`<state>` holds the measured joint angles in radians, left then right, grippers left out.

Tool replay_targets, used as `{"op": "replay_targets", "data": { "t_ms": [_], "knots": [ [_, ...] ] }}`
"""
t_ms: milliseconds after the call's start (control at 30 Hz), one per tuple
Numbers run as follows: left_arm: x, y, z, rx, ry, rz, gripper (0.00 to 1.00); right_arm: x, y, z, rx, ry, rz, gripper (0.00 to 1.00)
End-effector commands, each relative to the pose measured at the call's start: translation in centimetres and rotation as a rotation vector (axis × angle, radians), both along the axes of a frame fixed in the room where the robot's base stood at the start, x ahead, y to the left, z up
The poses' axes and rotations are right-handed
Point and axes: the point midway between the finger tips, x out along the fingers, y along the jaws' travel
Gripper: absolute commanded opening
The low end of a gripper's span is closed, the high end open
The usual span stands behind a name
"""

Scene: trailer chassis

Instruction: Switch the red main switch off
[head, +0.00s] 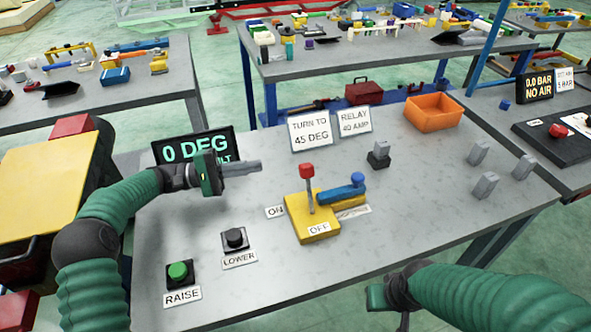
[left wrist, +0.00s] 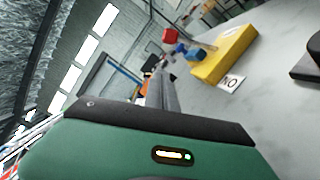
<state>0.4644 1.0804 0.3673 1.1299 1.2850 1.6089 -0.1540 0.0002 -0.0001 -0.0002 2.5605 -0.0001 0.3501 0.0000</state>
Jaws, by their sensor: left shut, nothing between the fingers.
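The main switch has a red knob (head: 306,170) on a thin grey lever that stands roughly upright from a yellow base (head: 312,231). An ON label (head: 275,211) lies at the base's left and an OFF label (head: 319,229) is at its front. A blue handle (head: 343,192) is on the right of the base. My left gripper (head: 259,166) is shut and empty, left of the red knob and apart from it. In the left wrist view the red knob (left wrist: 170,35) and yellow base (left wrist: 225,55) show beyond the fingers. My right gripper (head: 404,322) is partly cut off at the bottom edge.
A black LOWER button (head: 235,239) and a green RAISE button (head: 178,271) are at the front left. A display reading 0 DEG (head: 195,146) stands behind my left gripper. An orange bin (head: 433,112) and grey blocks are at the right. The front right tabletop is clear.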

Motion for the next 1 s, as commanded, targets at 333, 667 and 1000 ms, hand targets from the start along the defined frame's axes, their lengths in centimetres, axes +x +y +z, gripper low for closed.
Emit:
{"op": "replay_targets", "data": {
  "t_ms": [333,667,1000],
  "knots": [
    [0.2,0.0,-1.3,0.001,0.003,0.001,0.0,0.0,0.0,-1.1,0.0,-0.001,0.0,0.36],
    [0.4,-2.4,-1.1,0.002,0.004,-0.003,0.0,0.0,0.0,-1.2,0.0,-0.001,0.0,0.36],
    [1.0,-9.8,-0.5,0.003,0.004,-0.003,0.0,0.0,0.0,-1.6,0.0,0.0,0.0,0.36]
  ]
}}
